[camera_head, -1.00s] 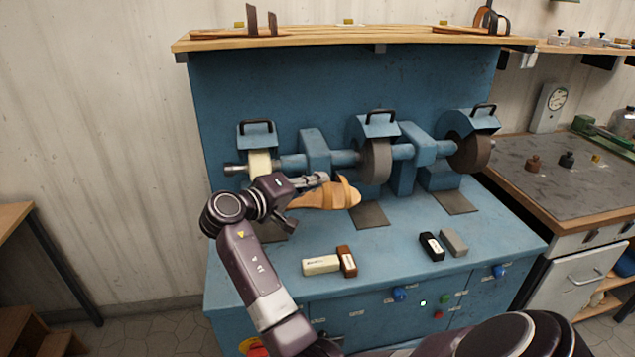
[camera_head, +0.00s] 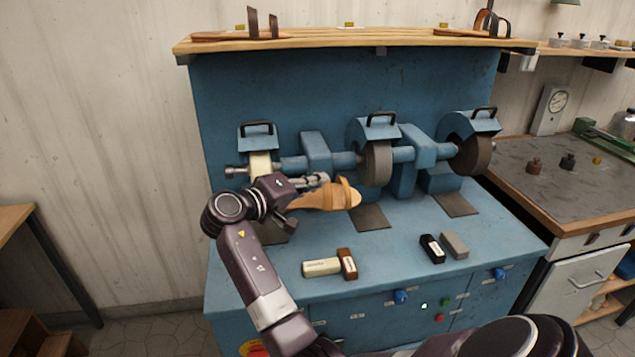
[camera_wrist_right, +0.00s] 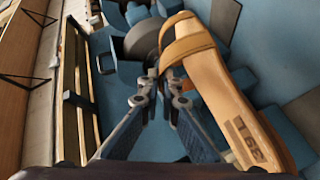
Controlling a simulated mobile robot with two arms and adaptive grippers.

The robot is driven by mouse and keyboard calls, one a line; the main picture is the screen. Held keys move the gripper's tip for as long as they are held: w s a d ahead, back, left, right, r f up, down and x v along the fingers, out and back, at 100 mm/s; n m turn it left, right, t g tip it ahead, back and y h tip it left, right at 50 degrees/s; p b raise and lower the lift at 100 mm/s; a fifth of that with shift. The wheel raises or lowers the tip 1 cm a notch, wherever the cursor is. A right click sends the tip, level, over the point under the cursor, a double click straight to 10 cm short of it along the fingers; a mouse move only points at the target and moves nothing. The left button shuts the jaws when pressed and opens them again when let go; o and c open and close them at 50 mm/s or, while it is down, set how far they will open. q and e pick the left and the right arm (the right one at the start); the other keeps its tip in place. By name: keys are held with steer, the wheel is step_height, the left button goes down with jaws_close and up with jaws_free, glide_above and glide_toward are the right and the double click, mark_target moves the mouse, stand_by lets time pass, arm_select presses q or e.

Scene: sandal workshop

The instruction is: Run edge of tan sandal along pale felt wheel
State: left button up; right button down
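The tan sandal (camera_head: 338,198) is held in the air in front of the blue machine, with two straps and its sole edge visible. My right gripper (camera_head: 322,179) is shut on its edge. The right wrist view also shows the sandal (camera_wrist_right: 222,82) beside my right fingertips (camera_wrist_right: 160,88), its insole marked with dark characters. The exact contact is partly hidden. The pale felt wheel (camera_head: 260,164) is at the left end of the shaft, behind and left of the sandal; the two are apart. My left gripper is not in view.
A grey wheel (camera_head: 377,163) is just behind the sandal, and a dark brown wheel (camera_head: 471,155) is at the right. Cream (camera_head: 321,267), brown (camera_head: 347,263), black (camera_head: 432,248) and grey (camera_head: 455,244) blocks lie on the blue bench (camera_head: 390,265). A wooden shelf (camera_head: 350,40) runs above.

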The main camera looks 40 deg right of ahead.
steer(key=shift+a, duration=0.1)
stand_by(0.3)
steer(key=shift+w+a+b, duration=0.35)
steer(key=shift+a+b, duration=0.35)
steer(key=shift+b, duration=0.05)
steer(key=shift+r, duration=0.1)
steer(key=shift+a, duration=0.15)
steer(key=shift+w+a, duration=0.35)
steer(key=shift+a, duration=0.3)
steer(key=shift+w+a, duration=0.15)
steer(key=shift+a, duration=0.2)
steer(key=shift+w+a+b, duration=0.2)
steer(key=shift+a+b, duration=0.15)
steer(key=shift+a, duration=0.1)
steer(key=shift+w+a, duration=0.15)
steer(key=shift+a, duration=0.15)
stand_by(0.4)
steer(key=shift+w+a, duration=0.25)
steer(key=shift+a, duration=0.25)
